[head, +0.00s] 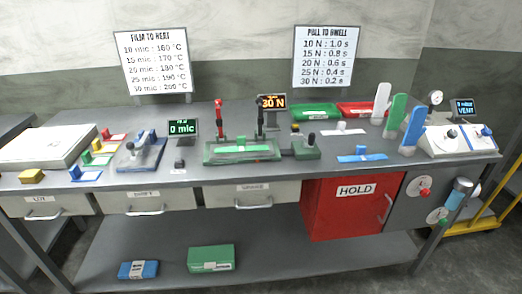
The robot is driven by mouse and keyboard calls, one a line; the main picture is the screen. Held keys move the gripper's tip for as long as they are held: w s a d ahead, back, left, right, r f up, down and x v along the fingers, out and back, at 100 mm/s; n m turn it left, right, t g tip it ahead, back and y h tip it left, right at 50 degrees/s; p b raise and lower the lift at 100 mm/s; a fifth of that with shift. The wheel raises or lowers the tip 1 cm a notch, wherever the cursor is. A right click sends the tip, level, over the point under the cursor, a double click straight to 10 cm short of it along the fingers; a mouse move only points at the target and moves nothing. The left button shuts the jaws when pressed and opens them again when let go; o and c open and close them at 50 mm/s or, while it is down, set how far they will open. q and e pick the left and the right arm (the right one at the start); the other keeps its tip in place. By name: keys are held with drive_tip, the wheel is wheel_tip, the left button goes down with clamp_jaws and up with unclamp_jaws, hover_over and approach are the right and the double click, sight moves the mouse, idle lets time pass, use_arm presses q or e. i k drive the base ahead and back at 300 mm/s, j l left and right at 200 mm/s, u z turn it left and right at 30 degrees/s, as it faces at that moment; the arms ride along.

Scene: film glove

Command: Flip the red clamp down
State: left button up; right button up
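A red upright lever (219,119), which looks like the red clamp, stands at the left end of a green fixture (240,151) in the middle of the bench. It points up. Neither of my grippers shows in the head view, and nothing is touching the lever.
Behind the fixture is a display reading 30 N (271,101). Left of it are a 0 mic display (183,128) and a blue device (141,152). A dark-knobbed green block (306,146) stands to the right. A red HOLD box (350,207) is below.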

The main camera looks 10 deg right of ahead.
sight(218, 103)
drive_tip(key=z, duration=1.65)
drive_tip(key=k+j, duration=0.85)
